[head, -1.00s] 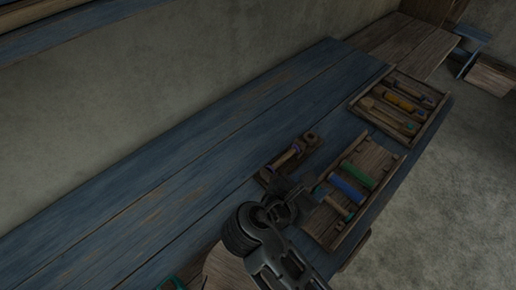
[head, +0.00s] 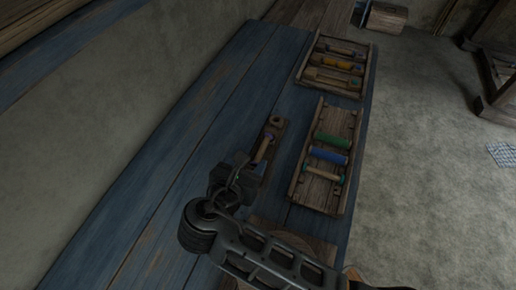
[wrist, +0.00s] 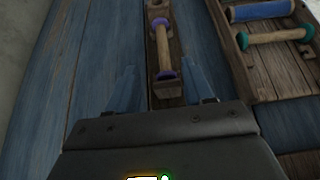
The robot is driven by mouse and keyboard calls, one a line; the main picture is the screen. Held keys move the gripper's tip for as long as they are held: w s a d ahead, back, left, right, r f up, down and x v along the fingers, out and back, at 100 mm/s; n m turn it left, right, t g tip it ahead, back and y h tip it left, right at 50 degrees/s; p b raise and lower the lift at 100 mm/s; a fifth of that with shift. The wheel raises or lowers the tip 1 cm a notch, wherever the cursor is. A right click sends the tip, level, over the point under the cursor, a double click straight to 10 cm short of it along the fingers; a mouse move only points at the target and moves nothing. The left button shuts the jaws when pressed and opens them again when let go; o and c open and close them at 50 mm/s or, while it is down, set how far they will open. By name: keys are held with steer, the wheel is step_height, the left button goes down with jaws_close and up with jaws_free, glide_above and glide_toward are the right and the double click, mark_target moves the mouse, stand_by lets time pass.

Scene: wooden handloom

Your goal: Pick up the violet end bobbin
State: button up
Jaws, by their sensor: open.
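The violet end bobbin (wrist: 163,48) has a pale wooden shaft and violet ends. It lies lengthwise on a narrow wooden holder (wrist: 158,5) in the wrist view, and it also shows in the head view (head: 263,150). My gripper (wrist: 164,74) is open and empty, with one blue-grey finger on each side of the holder in the picture. The bobbin's near violet end appears between the fingertips. I cannot tell how high the fingers are above it. In the head view my gripper (head: 236,168) hides the near part of the holder.
Right of the holder is a tray (head: 351,120) with green, blue and teal-ended bobbins. Its wall is close to my right finger in the wrist view. A farther tray (head: 300,72) holds several bobbins. The blue plank bench (head: 185,150) is clear on the left.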

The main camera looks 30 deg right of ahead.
mark_target(260, 153)
steer(key=x, duration=0.6)
steer(key=shift+d+p, duration=0.35)
steer(key=shift+d, duration=0.1)
steer(key=shift+c, duration=0.4)
jaws_close()
